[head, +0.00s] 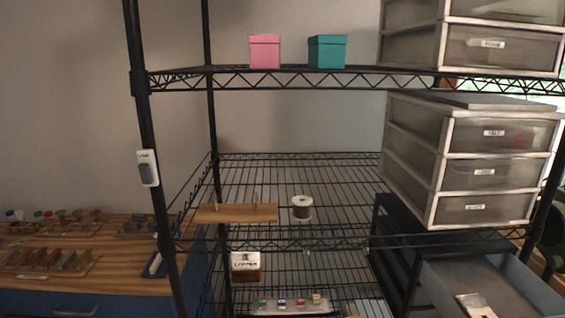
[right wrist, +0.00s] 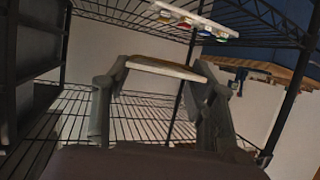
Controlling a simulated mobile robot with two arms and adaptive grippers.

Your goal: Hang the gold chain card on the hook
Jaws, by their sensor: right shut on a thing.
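My right gripper (right wrist: 162,75) is shut on a card (right wrist: 165,68) in the right wrist view. The card is nearly edge-on, with a pale edge and a gold-brown face; its print is hidden. In the head view a white and tan card (head: 476,305) shows at the bottom right, over or in an open grey drawer; I cannot tell if it is the same card. My right gripper does not show there. A small thing (head: 307,252) below the shelf's front edge may be a hook, too small to be sure. My left gripper is out of view.
A black wire rack (head: 290,243) holds a wooden board with pegs (head: 236,213), a spool (head: 302,208), a COPPER card (head: 245,267) and a tray of coloured pieces (head: 290,308). Drawer units (head: 490,150) and the grey drawer (head: 440,285) crowd the right. Pink (head: 264,52) and teal (head: 327,52) boxes stand above.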

